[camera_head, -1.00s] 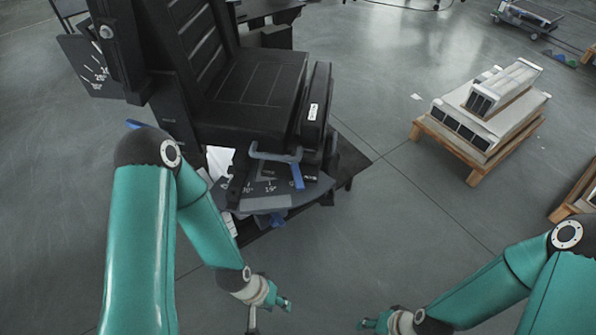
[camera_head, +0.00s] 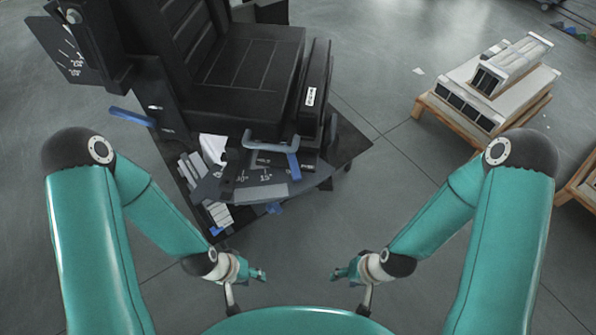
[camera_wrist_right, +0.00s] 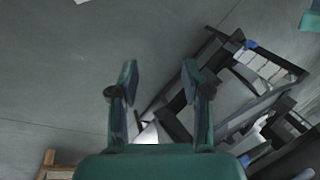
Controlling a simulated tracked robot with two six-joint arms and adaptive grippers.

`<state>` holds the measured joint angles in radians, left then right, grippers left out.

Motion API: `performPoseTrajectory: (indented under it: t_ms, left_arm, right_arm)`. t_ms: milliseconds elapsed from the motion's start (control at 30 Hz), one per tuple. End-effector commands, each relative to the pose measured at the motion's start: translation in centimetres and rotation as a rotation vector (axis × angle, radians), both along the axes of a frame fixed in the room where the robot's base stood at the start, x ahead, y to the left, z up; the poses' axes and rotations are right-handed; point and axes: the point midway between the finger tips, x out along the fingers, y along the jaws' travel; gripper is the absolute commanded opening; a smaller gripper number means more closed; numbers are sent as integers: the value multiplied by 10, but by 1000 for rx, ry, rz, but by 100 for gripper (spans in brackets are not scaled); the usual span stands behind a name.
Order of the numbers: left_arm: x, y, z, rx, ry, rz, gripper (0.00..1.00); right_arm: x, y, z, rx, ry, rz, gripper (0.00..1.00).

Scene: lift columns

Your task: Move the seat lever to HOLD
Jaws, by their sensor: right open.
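A black seat (camera_head: 245,85) stands left of centre in the head view. A blue-grey handle (camera_head: 270,147) with a blue end (camera_head: 293,165) sits at its front edge, above a grey plate with angle marks (camera_head: 265,190). A separate blue lever (camera_head: 132,117) sticks out on the seat's left side. I cannot read any HOLD mark. My left gripper (camera_head: 245,285) looks open and empty, in the lower middle, apart from the seat. My right gripper (camera_head: 352,285) is open and empty to its right; its two fingers also show spread in the right wrist view (camera_wrist_right: 160,75).
Another marked plate (camera_head: 68,52) is at the upper left. A wooden pallet (camera_head: 470,125) with white and grey blocks stands at the right. A dark base plate (camera_head: 345,145) lies under the seat. The grey floor between seat and pallet is clear.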

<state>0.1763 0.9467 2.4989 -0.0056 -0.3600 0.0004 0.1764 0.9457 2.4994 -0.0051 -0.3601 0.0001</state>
Motion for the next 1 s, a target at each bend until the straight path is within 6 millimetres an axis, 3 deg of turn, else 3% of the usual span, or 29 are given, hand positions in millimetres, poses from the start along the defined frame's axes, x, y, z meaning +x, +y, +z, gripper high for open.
performPoseTrajectory:
  t_ms: [167,267,500,733,867,1000]
  left_arm:
    - [0,0,-22,0,0,0,40]
    - [0,0,-50,0,0,0,40]
    - [0,0,-145,0,0,1,40]
    - [0,0,-236,0,0,1,40]
    - [0,0,-288,0,0,0,40]
    - [0,0,-343,0,0,0,40]
  right_arm:
    - [16,1,-12,-17,-62,14,52]
    - [38,14,-23,-39,-148,34,52]
    - [111,34,-36,-116,-489,109,52]
    - [158,63,-18,-179,-844,154,52]
    - [168,79,-2,-202,-1036,161,52]
    - [164,92,16,-218,-1227,147,52]
